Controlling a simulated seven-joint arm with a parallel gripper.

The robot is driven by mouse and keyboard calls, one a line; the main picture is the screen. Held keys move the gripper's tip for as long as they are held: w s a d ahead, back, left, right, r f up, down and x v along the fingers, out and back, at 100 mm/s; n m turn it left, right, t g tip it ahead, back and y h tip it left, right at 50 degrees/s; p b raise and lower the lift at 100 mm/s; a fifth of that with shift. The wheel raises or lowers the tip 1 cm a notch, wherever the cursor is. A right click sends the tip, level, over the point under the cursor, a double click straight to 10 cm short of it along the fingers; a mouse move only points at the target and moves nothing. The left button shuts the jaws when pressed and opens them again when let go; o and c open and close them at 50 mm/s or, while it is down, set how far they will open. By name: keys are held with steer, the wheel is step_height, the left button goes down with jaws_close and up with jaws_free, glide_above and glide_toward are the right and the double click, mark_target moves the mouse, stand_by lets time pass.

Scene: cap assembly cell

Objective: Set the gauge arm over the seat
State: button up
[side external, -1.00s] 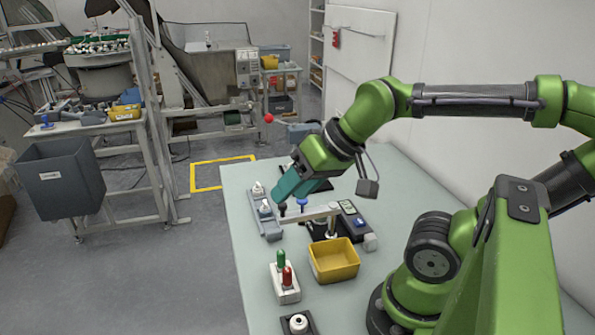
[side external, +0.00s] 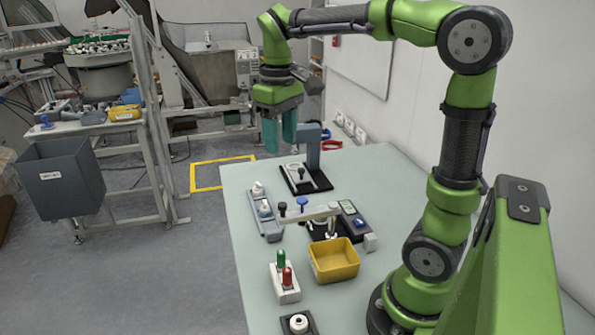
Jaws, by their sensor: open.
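The gauge arm (side external: 315,213) is a pale horizontal bar with a black knob (side external: 282,207) at its left end and a blue knob (side external: 302,202) on top. It rests on a post above the dark gauge base (side external: 351,231), and its left end reaches toward a long grey fixture (side external: 272,231). I cannot clearly make out the seat or whether the bar lies over it. My gripper (side external: 280,150) points down with its teal fingers apart and empty. It is raised near the table's back edge, well clear of the gauge arm.
A grey upright stand on a black base (side external: 300,185) is at the back of the table. A yellow bin (side external: 334,262), a white block with green and red handles (side external: 286,290) and a dark holder with a white part (side external: 299,324) are nearer the front. The table's front-left is bare.

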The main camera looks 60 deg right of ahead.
mark_target(282, 204)
step_height(282, 204, down, 15)
steer(key=shift+f, duration=0.1)
stand_by(0.4)
jaws_close()
